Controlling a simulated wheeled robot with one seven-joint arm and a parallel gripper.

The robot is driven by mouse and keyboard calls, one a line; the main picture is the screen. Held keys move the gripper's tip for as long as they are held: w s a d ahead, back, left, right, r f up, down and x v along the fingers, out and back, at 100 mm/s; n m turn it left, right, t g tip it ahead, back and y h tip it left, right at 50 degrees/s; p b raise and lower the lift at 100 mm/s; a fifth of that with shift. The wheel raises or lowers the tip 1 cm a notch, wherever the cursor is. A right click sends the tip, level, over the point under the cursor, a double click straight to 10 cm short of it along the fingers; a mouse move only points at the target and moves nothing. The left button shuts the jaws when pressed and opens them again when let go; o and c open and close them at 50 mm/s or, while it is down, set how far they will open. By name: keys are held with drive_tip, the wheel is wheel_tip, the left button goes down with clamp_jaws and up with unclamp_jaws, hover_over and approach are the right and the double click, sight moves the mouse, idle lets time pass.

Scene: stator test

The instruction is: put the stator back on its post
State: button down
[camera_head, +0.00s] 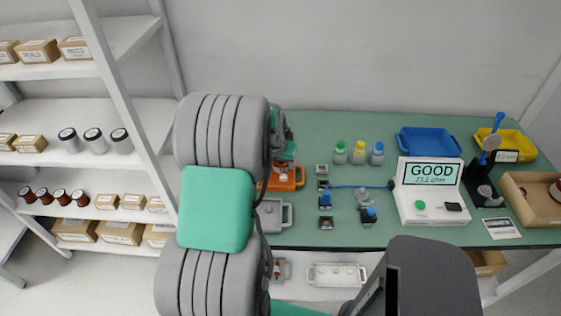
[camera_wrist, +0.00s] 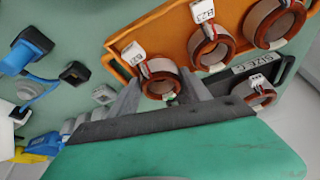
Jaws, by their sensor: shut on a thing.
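My gripper (camera_wrist: 163,88) is shut on a copper-wound stator (camera_wrist: 158,66) with a white tag, seen between its two fingers in the wrist view. The stator is at the near corner of the orange tray (camera_wrist: 122,64); I cannot tell whether it is around a post or above one. Another stator (camera_wrist: 209,60), tagged B23, and a further stator (camera_wrist: 268,38) sit in the orange tray to the right. One more stator (camera_wrist: 262,104) is by the dark tray labelled SIZE C (camera_wrist: 284,76). In the head view my arm hides most of the orange tray (camera_head: 292,184).
On the green bench (camera_head: 310,123) a tester (camera_head: 432,205) reads GOOD. Several small blocks and a blue-clipped fixture (camera_head: 368,215) stand between it and the trays. Blue (camera_head: 428,143) and yellow (camera_head: 521,141) bins are at the back right. Shelves (camera_head: 95,170) stand at left.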

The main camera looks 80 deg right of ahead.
drive_tip(key=shift+f+b, duration=0.35)
drive_tip(key=shift+f, duration=0.15)
drive_tip(key=shift+f+b, duration=0.25)
drive_tip(key=shift+b, duration=0.05)
idle(0.4)
drive_tip(key=c, duration=0.7)
unclamp_jaws()
drive_tip(key=shift+o, duration=0.2)
drive_tip(key=shift+r, duration=0.1)
drive_tip(key=shift+r+p, duration=1.45)
drive_tip(key=shift+r, duration=0.95)
